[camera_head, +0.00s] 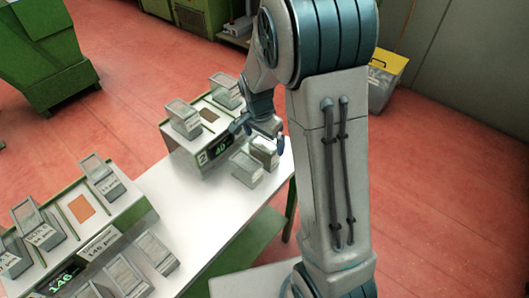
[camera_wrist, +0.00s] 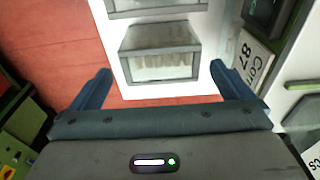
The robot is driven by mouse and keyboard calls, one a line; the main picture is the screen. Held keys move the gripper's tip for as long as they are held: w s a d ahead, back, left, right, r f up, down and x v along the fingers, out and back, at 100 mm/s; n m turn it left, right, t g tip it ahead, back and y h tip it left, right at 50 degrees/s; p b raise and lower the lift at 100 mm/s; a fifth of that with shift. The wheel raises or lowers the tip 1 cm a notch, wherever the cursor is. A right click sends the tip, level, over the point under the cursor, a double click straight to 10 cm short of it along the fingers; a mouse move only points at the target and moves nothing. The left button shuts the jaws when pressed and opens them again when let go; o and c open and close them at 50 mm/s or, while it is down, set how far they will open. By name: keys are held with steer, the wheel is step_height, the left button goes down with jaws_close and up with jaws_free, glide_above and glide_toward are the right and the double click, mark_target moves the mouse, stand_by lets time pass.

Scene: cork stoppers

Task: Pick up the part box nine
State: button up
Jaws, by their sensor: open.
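Several clear-sided part boxes stand on the white table (camera_head: 190,214); I cannot read a nine on any of them. In the head view, two boxes stand at the table's right end, a nearer one (camera_head: 246,170) and one behind it (camera_head: 265,152). My gripper (camera_head: 258,136) is above them, open and empty. In the wrist view, one box (camera_wrist: 160,66) with pale contents shows between and beyond the fingertips of my gripper (camera_wrist: 160,71). Another box (camera_wrist: 155,6) is cut off at the top edge. Neither visibly touches the fingers.
A scale with a green display (camera_head: 221,147) stands left of my gripper, carrying boxes (camera_head: 182,118). A second scale reading 146 (camera_head: 62,281) is at the lower left, with more boxes around it. A yellow-rimmed bin (camera_head: 383,80) stands on the red floor.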

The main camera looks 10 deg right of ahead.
mark_target(264, 144)
steer(key=shift+w+d+f+p, duration=0.1)
steer(key=shift+f+p, duration=0.15)
steer(key=shift+f, duration=1.1)
steer(key=shift+w+d+f+p, duration=0.1)
steer(key=shift+f+p, duration=0.15)
steer(key=shift+f, duration=1.05)
steer(key=c, duration=0.9)
